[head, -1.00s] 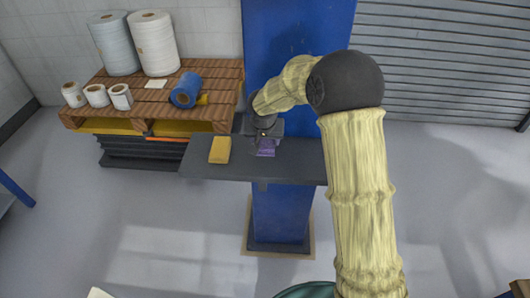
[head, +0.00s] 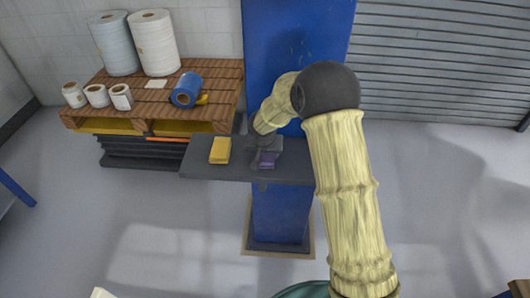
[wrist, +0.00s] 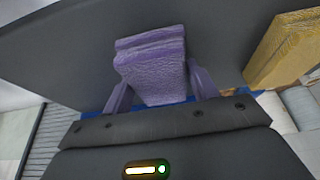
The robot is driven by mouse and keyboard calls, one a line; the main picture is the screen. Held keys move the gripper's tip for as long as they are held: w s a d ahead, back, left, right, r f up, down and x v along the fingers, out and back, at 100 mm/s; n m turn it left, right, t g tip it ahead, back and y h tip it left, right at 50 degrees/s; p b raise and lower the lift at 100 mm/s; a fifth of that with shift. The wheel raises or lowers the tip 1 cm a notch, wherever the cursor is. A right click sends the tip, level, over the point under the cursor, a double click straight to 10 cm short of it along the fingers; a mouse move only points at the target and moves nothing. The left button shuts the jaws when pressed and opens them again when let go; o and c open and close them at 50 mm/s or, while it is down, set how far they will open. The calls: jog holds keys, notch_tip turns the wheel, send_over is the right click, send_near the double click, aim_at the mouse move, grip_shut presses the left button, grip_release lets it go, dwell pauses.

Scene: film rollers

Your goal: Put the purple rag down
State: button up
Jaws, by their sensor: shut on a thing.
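The purple rag (wrist: 152,65) is a folded block between the two fingers of my gripper (wrist: 157,88) in the wrist view. My gripper is shut on the rag. The rag is low over the shelf top; I cannot tell whether it touches it.
A yellow folded rag (head: 220,150) lies on the shelf to the left of the purple one; it also shows in the wrist view (wrist: 285,48). A wooden pallet stack (head: 215,100) with rolls stands behind left. The blue column (head: 290,40) rises behind the shelf. The shelf's right part is clear.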

jog(key=shift+f, duration=0.1)
jog(key=shift+f, duration=0.1)
jog(key=o, duration=0.9)
jog(key=shift+r, duration=0.25)
jog(key=shift+r, duration=0.25)
jog(key=b+v, duration=0.1)
jog(key=v, duration=1)
jog(key=shift+s+r, duration=0.15)
jog(key=shift+r, duration=0.05)
